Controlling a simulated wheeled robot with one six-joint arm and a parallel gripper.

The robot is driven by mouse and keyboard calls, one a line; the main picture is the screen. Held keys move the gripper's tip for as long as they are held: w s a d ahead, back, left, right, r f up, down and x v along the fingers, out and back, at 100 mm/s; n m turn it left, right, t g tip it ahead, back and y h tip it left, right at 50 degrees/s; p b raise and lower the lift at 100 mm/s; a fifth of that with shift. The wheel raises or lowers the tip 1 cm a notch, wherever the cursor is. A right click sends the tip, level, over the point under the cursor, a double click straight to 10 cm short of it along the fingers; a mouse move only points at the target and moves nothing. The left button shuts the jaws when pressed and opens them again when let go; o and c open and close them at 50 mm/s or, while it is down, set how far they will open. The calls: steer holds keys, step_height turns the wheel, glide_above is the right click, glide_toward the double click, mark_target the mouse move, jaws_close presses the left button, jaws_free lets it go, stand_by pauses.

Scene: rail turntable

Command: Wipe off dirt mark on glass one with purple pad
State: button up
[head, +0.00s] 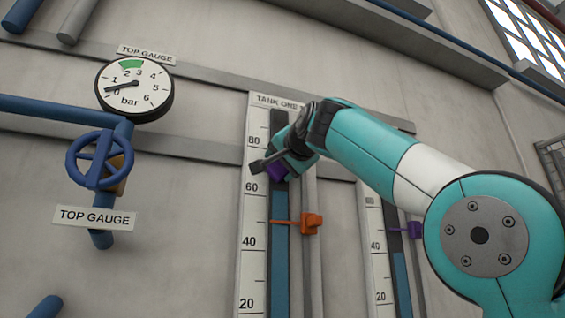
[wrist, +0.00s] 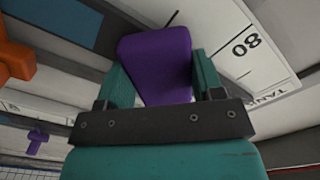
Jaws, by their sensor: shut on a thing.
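My gripper (wrist: 162,85) is shut on the purple pad (wrist: 155,60), which sits between its two teal fingers in the wrist view. In the head view the pad (head: 276,171) shows only in part beside the gripper. The gripper is in front of the TANK ONE gauge (head: 252,215), between its 60 and 80 marks. The glass (head: 279,250) of this gauge is a dark strip with blue liquid reaching to about 60. I see no dirt mark; the pad and gripper hide part of the glass. I cannot tell whether the pad touches the glass.
An orange pointer (head: 309,223) sticks out on the right of the tank one gauge, below my gripper. A second gauge (head: 380,270) with a purple pointer (head: 411,230) stands to the right. A round dial (head: 134,89) and a blue valve wheel (head: 98,160) are at left.

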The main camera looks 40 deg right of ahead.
mark_target(279, 124)
steer(key=shift+f, duration=0.5)
step_height(279, 124, up, 4)
steer(key=p, duration=0.3)
steer(key=shift+w+f, duration=0.1)
steer(key=shift+f, duration=0.05)
steer(key=shift+r+p, duration=4.55)
steer(key=shift+r, duration=0.15)
steer(key=shift+f, duration=0.1)
steer(key=shift+s+a, duration=0.1)
steer(key=shift+s, duration=0.25)
steer(key=shift+b+v, duration=0.35)
steer(key=shift+v, duration=2.3)
